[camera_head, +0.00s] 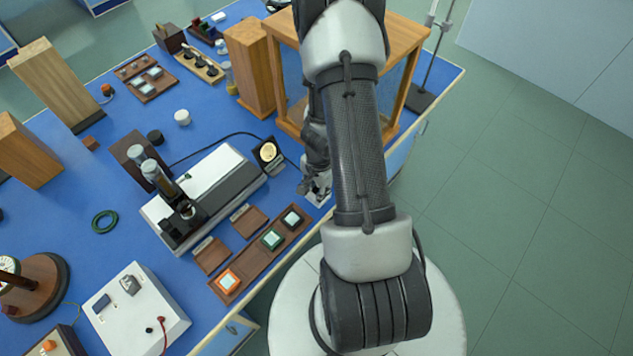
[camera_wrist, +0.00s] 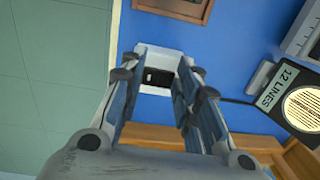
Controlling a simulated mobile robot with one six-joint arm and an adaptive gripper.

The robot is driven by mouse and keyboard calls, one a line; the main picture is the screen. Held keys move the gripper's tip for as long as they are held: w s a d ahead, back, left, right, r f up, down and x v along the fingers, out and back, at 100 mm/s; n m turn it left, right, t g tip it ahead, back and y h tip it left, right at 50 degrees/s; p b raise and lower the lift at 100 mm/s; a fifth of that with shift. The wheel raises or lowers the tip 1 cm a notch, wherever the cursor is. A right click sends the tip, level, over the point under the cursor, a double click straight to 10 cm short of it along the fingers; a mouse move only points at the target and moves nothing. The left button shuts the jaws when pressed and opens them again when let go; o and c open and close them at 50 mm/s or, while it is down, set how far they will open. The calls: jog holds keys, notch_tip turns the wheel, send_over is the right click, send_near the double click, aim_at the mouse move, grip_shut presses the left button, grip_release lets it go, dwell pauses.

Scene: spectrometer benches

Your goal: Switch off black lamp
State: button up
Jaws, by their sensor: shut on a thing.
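A black square unit with a round glowing cream face (camera_head: 268,153) stands on the blue bench; I take it for the black lamp. In the wrist view the lit unit (camera_wrist: 302,108) is at the right edge, labelled "12 LINES". A small white switch box (camera_wrist: 160,57) with a black rocker (camera_wrist: 158,77) lies between my fingertips. My gripper (camera_wrist: 154,76) is shut on this white box, one finger on each side. In the head view my gripper (camera_head: 316,187) is low at the bench's front edge, right of the lit unit, partly hidden by my arm.
A wooden-framed case (camera_head: 410,45) stands behind my arm. A white and dark instrument (camera_head: 215,165) is to the left. A brown tray with lit square pieces (camera_head: 252,262) lies at the front edge. A dark cable (camera_head: 205,149) runs behind the instrument. Open floor is at the right.

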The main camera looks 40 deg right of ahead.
jog(key=p, duration=0.2)
jog(key=r+p, duration=0.1)
jog(key=p, duration=0.1)
jog(key=shift+w+d, duration=0.15)
jog(key=shift+d, duration=0.05)
grip_shut()
jog(key=shift+g+p, duration=0.3)
jog(key=shift+p, duration=0.3)
jog(key=shift+f+p, duration=0.1)
jog(key=shift+p, duration=0.35)
jog(key=shift+a+f+p, duration=0.1)
jog(key=shift+f+p, duration=0.15)
jog(key=shift+p, duration=0.15)
jog(key=o, duration=0.6)
grip_release()
jog(key=shift+w+a+f, duration=0.15)
jog(key=shift+w, duration=0.1)
jog(key=o, duration=0.5)
jog(key=shift+s, duration=0.15)
jog(key=shift+c, duration=0.2)
jog(key=shift+f+b, duration=0.2)
jog(key=shift+b, duration=1.05)
